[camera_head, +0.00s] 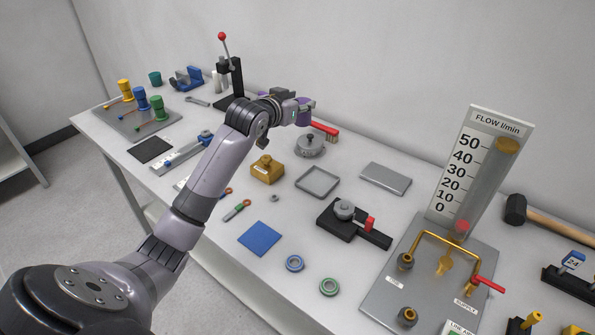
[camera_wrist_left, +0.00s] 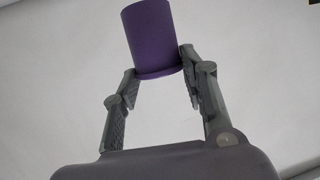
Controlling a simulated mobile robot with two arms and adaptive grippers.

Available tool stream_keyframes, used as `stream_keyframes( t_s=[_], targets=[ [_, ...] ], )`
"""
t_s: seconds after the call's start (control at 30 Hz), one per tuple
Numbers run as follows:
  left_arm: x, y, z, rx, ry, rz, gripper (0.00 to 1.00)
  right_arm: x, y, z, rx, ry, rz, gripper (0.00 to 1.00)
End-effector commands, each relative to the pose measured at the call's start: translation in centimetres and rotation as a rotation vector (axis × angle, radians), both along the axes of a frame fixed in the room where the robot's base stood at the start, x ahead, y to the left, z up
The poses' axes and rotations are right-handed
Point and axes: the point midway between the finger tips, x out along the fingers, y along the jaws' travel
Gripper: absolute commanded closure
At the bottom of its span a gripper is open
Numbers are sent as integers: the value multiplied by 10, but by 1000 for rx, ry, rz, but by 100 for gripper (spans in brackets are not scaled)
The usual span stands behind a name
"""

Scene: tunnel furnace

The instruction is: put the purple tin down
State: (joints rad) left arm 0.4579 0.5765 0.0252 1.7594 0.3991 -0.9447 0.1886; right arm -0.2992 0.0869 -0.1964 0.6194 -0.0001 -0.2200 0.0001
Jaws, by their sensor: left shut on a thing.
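The purple tin (camera_head: 305,114) is at the far side of the bench, at the end of my left arm. In the left wrist view the tin (camera_wrist_left: 152,38) is a plain purple cylinder with a wider rim at the end nearer the gripper. My left gripper (camera_head: 298,103) is shut on it, with one finger on each side. The tin's lower part and any gap to the bench are hard to make out in the head view. My right gripper is in neither view.
A brass block (camera_head: 267,170), an empty square tray (camera_head: 317,181) and a grey plate (camera_head: 386,178) lie nearer. The wall rises behind the bench.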

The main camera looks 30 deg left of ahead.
Motion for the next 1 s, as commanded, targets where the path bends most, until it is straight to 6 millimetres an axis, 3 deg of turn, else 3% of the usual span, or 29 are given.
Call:
stream_keyframes(
  t_s=[0.1, 0.2, 0.7, 1.0],
  targets=[
    [5, 14, 16, 2, -1, 16, 92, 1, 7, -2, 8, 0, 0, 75],
    [6, 17, 11, 1, 3, 20, 92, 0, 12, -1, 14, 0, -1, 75],
    [4, 17, -112, 0, 4, 21, 92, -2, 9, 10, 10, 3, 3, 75],
    [5, 16, -145, 2, 1, 19, 92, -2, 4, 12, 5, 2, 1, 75]
  ],
)
